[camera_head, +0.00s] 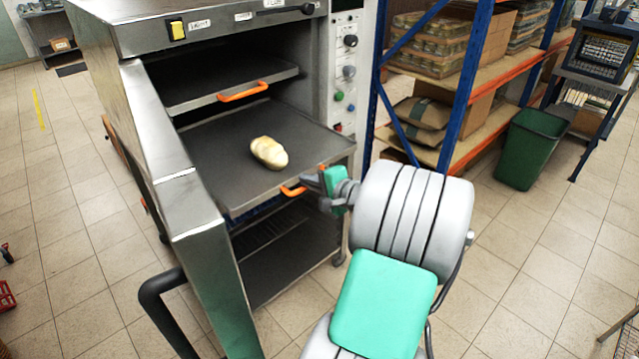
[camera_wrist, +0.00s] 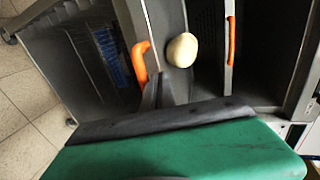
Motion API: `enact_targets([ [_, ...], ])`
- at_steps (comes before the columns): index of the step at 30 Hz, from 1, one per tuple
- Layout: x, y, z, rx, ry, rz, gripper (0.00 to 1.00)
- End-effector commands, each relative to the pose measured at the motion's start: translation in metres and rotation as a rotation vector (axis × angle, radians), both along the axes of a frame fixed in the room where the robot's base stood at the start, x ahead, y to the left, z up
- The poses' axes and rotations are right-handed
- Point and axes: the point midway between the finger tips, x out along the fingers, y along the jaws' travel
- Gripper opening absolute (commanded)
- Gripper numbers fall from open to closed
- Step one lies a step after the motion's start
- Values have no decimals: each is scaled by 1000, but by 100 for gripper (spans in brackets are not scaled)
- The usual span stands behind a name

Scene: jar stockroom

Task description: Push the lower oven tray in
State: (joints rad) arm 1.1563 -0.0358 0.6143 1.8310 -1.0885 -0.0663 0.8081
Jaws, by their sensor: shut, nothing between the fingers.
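The lower oven tray (camera_head: 225,160) sticks out of the open oven in the head view, with a pale bread loaf (camera_head: 269,153) lying on it. Its orange handle (camera_head: 293,190) is at the front edge and also shows in the wrist view (camera_wrist: 141,62). My gripper (camera_head: 312,180) is shut and empty at the tray's front edge, right beside the handle. In the wrist view the fingertips (camera_wrist: 152,92) are close to the handle; whether they touch it I cannot tell. The upper tray (camera_head: 200,84) sits farther in, with its own orange handle (camera_head: 243,92).
The steel oven door (camera_head: 165,160) stands open on the left, with a dark bar handle (camera_head: 160,290). A control panel (camera_head: 347,75) is right of the trays. A blue-posted shelf (camera_head: 470,85) and a green bin (camera_head: 530,150) stand right. Floor at front right is clear.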

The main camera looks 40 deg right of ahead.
Motion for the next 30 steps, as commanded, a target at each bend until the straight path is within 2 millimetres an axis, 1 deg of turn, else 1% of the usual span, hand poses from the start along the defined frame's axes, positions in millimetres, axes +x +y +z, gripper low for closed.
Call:
enact_targets([
  [1,7,1,-2,1,1,3,0],
  [5,17,1,-5,1,0,0,0],
  [16,18,0,-6,1,0,-1,0],
  [20,22,1,-6,0,0,0,0],
  [23,31,2,-6,-1,0,3,0],
  [26,45,2,-6,0,-1,3,0],
  [29,64,4,-6,1,0,5,0],
  [30,74,4,-6,-2,0,5,0],
])
